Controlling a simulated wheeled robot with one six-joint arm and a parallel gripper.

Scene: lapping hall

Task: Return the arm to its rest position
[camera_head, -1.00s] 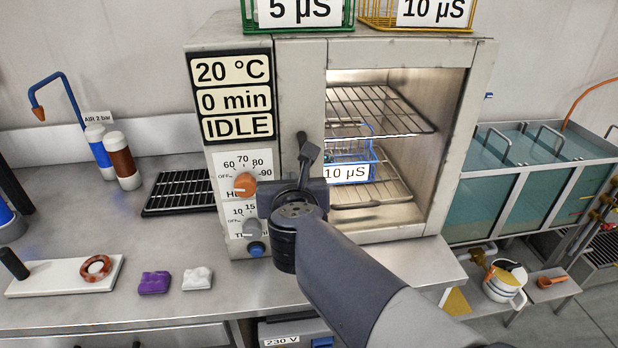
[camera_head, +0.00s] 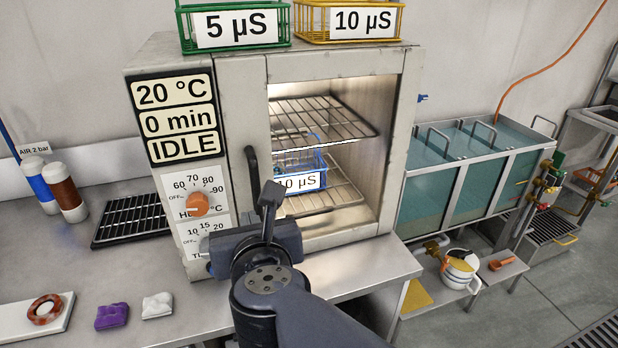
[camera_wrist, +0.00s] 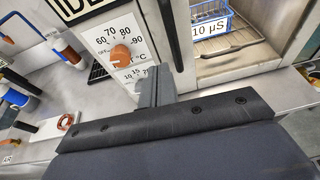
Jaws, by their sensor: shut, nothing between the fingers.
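My gripper (camera_head: 270,205) is shut and empty. In the head view it stands in front of the oven's (camera_head: 233,110) lower front, with my arm reaching in from the bottom edge. In the wrist view the shut fingers (camera_wrist: 157,85) point toward the oven front, beside the orange knob (camera_wrist: 120,55). The oven chamber is open and lit. The gripper hides part of the lower dial.
A green basket (camera_head: 234,30) and a yellow basket (camera_head: 348,22) stand on the oven. Left on the bench are a black rack (camera_head: 130,220), two bottles (camera_head: 64,194), a purple cloth (camera_head: 111,316) and a white cloth (camera_head: 157,305). Water tanks (camera_head: 470,165) stand at right.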

